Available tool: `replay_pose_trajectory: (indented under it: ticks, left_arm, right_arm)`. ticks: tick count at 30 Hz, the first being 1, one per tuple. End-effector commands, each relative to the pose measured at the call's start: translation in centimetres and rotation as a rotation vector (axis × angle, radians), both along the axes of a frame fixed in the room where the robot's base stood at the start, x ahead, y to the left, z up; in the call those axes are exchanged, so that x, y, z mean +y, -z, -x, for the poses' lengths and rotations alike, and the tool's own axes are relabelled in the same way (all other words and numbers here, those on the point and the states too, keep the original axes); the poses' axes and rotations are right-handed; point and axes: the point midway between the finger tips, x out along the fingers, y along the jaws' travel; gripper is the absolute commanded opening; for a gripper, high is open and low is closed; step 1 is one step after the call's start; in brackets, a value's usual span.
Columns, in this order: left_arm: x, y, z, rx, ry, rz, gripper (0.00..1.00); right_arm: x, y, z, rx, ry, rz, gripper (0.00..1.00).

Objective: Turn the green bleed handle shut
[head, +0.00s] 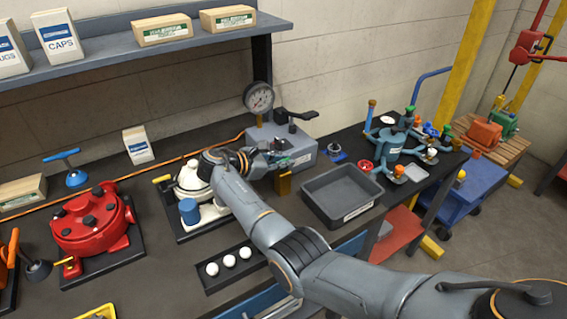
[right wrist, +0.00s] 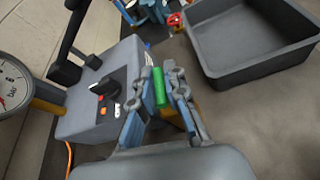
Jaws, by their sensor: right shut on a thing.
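The green bleed handle (right wrist: 159,88) shows in the right wrist view as a short upright green bar between my fingers. My right gripper (right wrist: 157,80) is shut on it, with a finger on each side. In the head view my right gripper (head: 284,161) is at the front of the grey pump box (head: 302,142), and my wrist and fingers mostly hide the handle there. The box also shows in the right wrist view (right wrist: 88,115), with a black knob (right wrist: 105,87) on it. I do not see my left gripper.
A pressure gauge (head: 259,97) stands at the box's back left. An empty grey bin (head: 352,212) is close on the right. A brass-coloured block (head: 284,184) is just below my gripper. A white motor (head: 190,180) is left of my wrist.

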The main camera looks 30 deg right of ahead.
Motion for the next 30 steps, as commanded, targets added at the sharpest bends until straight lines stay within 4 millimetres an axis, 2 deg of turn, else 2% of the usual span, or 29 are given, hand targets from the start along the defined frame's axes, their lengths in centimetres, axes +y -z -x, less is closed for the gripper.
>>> replay_pose_trajectory:
  ticks: [7, 8, 11, 22, 26, 30]
  left_arm:
    - [0.0, 0.0, 0.0, 0.0, 0.0, 0.0, 0.4]
    - [0.0, 0.0, 0.0, 0.0, 0.0, 0.0, 0.4]
    - [0.0, 0.0, 0.0, 0.0, 0.0, 0.0, 0.4]
    - [0.1, 0.0, 0.1, 0.001, -0.001, 0.0, 0.4]
    - [0.0, 0.0, 0.1, 0.001, -0.001, 0.0, 0.4]
    - [0.0, 0.0, 0.0, 0.0, 0.0, 0.0, 0.4]
  right_arm:
    - [0.0, 0.1, 0.1, 0.001, 0.001, -0.003, 0.0]
    - [0.0, 0.1, 0.1, 0.001, 0.001, -0.003, 0.17]
    - [0.0, 0.1, 0.0, 0.001, 0.0, -0.003, 0.36]
    - [0.4, -0.1, 0.0, 0.001, -0.002, -0.002, 0.36]
    - [2.0, -0.8, 0.2, -0.001, -0.003, -0.001, 0.36]
    - [4.8, -1.9, 0.6, -0.002, -0.005, -0.002, 0.36]
